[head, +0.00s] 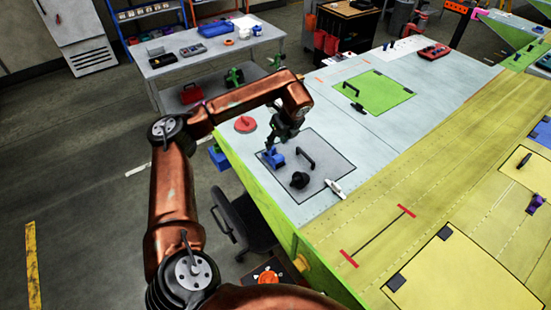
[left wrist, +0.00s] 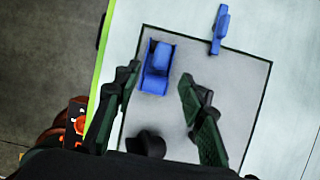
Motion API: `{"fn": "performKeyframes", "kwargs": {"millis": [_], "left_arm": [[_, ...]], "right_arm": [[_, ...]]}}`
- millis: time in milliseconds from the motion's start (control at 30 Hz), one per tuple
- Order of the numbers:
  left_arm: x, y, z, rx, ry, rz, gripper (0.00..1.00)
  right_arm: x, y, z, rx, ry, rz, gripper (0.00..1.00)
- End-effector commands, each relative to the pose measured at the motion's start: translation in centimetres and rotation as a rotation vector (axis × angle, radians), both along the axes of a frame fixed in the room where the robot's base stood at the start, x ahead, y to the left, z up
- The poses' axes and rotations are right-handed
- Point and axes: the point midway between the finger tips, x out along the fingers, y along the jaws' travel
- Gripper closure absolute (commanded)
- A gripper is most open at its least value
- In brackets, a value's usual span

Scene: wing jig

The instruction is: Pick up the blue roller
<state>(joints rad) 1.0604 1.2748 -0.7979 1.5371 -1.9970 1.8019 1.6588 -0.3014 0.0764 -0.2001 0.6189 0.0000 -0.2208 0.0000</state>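The blue roller (head: 272,158) sits on the grey, black-outlined panel (head: 325,160), close to the table's green edge. In the left wrist view the blue roller (left wrist: 157,68) shows as a rounded body between two side plates. My left gripper (head: 277,146) is just above it in the head view. In the left wrist view the left gripper (left wrist: 160,78) is open, with one finger on each side of the roller; I see no clear contact. My right gripper is in neither view.
A black knob-like object (head: 299,180) and a black handle (head: 306,158) are on the same panel. A blue handle-shaped object (left wrist: 220,28) lies at its far edge. A red disc (head: 245,124) and a white tool (head: 335,188) are nearby.

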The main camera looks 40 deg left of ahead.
Motion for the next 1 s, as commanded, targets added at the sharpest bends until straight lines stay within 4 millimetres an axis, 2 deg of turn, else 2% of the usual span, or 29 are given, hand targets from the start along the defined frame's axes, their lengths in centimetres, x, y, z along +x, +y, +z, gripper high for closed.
{"fn": "performKeyframes", "kwargs": {"millis": [333,500,767,1000], "left_arm": [[0.4,1.7,-3.6,0.0,0.002,-0.001,0.62],[0.6,2.4,-5.5,-0.001,0.0,0.0,0.62],[0.6,2.6,-5.8,0.0,-0.001,0.001,0.62],[0.5,2.6,-5.8,-0.001,-0.002,0.001,0.78]], "right_arm": [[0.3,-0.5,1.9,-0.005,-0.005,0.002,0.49],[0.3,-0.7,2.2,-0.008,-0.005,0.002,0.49],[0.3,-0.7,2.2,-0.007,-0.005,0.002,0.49],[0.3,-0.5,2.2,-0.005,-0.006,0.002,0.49]]}}
